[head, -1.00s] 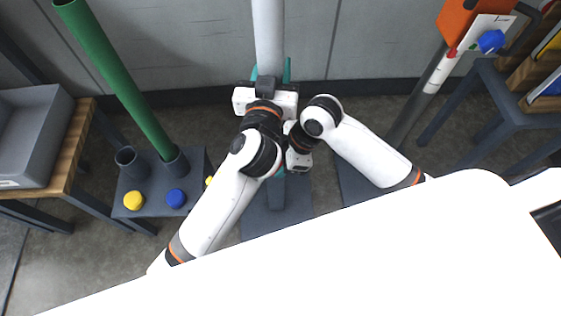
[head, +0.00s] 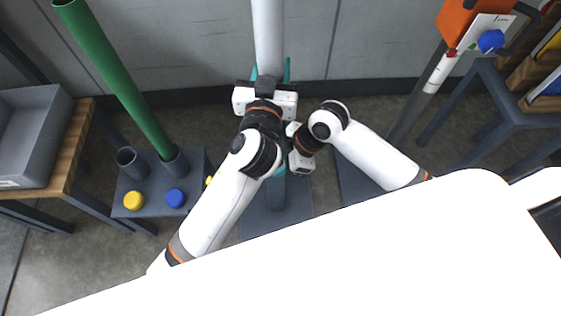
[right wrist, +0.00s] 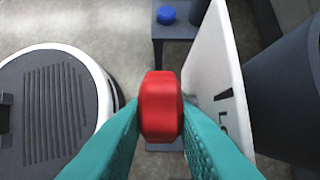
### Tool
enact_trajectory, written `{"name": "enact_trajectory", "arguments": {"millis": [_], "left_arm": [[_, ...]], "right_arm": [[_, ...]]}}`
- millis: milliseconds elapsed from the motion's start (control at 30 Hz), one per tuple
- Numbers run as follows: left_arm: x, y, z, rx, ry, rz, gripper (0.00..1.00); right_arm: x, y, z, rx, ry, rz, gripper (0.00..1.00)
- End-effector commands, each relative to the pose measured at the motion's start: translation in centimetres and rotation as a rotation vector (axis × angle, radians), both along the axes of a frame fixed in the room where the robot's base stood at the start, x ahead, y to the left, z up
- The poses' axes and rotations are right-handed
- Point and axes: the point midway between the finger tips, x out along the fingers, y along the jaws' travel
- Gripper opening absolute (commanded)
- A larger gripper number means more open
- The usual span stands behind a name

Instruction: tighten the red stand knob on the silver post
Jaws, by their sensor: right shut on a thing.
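The silver post (head: 268,35) stands upright at the top middle of the head view. The teal fingers of my left gripper (head: 270,70) lie on either side of it; whether they press on it I cannot tell. The red stand knob (right wrist: 160,105) is in the right wrist view, between the teal fingertips of my right gripper (right wrist: 161,122), which is shut on it. In the head view the knob is hidden behind my arms, and my right gripper is mostly hidden too, beside my left wrist.
A green post (head: 120,80) leans in a dark stand with a yellow cap (head: 134,200) and a blue cap (head: 176,197). A grey bin (head: 30,135) is at left. An orange sign (head: 465,22) and a dark bench (head: 500,90) are at right. My arms are close together.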

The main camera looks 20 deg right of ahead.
Motion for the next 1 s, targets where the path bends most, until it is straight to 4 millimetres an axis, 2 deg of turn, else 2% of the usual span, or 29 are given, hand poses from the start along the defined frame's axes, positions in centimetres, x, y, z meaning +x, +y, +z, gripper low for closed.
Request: {"name": "enact_trajectory", "arguments": {"millis": [600, 1000], "left_arm": [[0.0, 0.0, -0.1, 0.001, 0.003, 0.0, 0.0], [0.0, 0.0, -0.1, 0.001, 0.003, 0.0, 0.0]], "right_arm": [[-0.4, -0.6, -1.0, 0.468, -0.126, -0.001, 0.01], [-0.3, -0.6, -1.3, 0.635, -0.176, 0.0, 0.01]]}}
